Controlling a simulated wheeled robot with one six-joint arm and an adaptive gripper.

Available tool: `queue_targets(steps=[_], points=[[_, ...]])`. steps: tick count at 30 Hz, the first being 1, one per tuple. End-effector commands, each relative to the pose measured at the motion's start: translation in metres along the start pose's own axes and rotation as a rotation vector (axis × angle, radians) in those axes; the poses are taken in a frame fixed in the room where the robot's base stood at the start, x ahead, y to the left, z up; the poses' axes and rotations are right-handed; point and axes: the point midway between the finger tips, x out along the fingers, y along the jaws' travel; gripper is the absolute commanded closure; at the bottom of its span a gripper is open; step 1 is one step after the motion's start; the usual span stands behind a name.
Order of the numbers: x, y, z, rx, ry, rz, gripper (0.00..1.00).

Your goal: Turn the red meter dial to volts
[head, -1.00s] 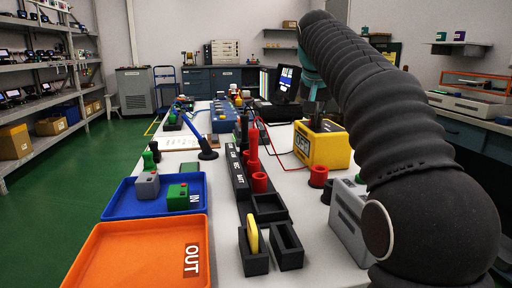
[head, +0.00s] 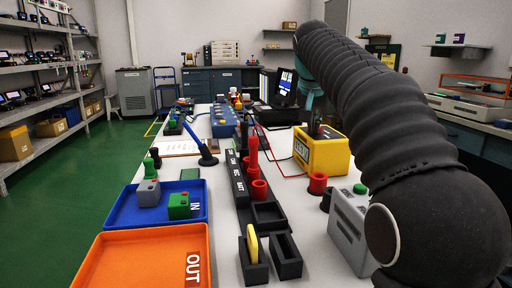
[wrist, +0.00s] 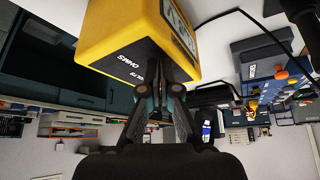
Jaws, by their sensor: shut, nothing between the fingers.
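A yellow meter (head: 325,155) stands on the white bench, with a dark display on its front and a red lead running to it. It also shows in the wrist view (wrist: 115,28), close up and tilted, with the words OHMS and VOLTS on one face. My gripper (wrist: 158,85) is shut and empty, its fingertips at that lettered face by VOLTS. I cannot tell whether they touch a dial.
A black rack (head: 240,190) with red pieces runs down the bench. A blue tray (head: 125,213) and an orange tray (head: 105,260) lie left.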

Motion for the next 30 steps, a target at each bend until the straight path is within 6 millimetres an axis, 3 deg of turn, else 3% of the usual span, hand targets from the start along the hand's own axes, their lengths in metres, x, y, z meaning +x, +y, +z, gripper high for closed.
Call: queue_targets(steps=[9,30], points=[[-0.005,-0.001,0.006,-0.001,0.0,0.0,1.0],[-0.056,0.0,-0.022,0.0,-0.002,0.001,1.0]])
